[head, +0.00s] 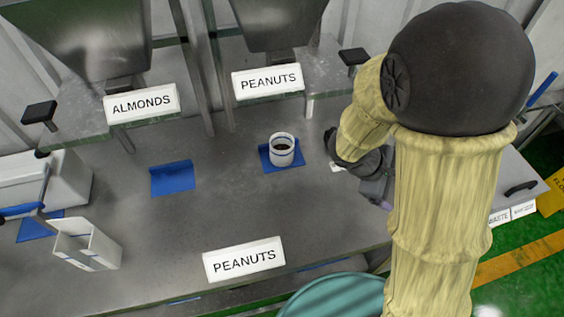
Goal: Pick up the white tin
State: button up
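The white tin (281,154) is a small round cup with a dark inside. It stands upright on a blue mat (268,163) on the grey metal table, in front of the right-hand PEANUTS sign. My arm, in a yellowish sleeve with a black joint, comes in at the right. Its end reaches the table area to the right of the tin, apart from it. My gripper's fingers are mostly hidden behind the sleeve, so I cannot see whether they are open or shut.
Hoppers hang above the ALMONDS sign (141,103) and the PEANUTS sign (267,81). A second blue mat (172,178) lies bare to the left. An open white box (86,245) stands front left. Another PEANUTS sign (244,260) is at the front edge. The table's middle is clear.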

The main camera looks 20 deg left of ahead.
jog(key=w+a+f+n+t+h+b, duration=0.1)
jog(key=w+a+f+n+t+b, duration=0.2)
jog(key=w+a+n+t, duration=0.15)
jog(key=n+t+y+b, duration=0.6)
jog(key=n+t+y, duration=0.35)
jog(key=n, duration=0.65)
send_over(278, 154)
jog(key=s, duration=0.3)
jog(key=shift+f+t, duration=0.4)
jog(key=shift+f, duration=0.4)
jog(key=shift+w, duration=0.1)
jog(key=shift+h, duration=0.25)
jog(key=f, duration=0.8)
jog(key=shift+w+d, duration=0.1)
jog(key=shift+w, duration=0.35)
jog(key=shift+w, duration=0.15)
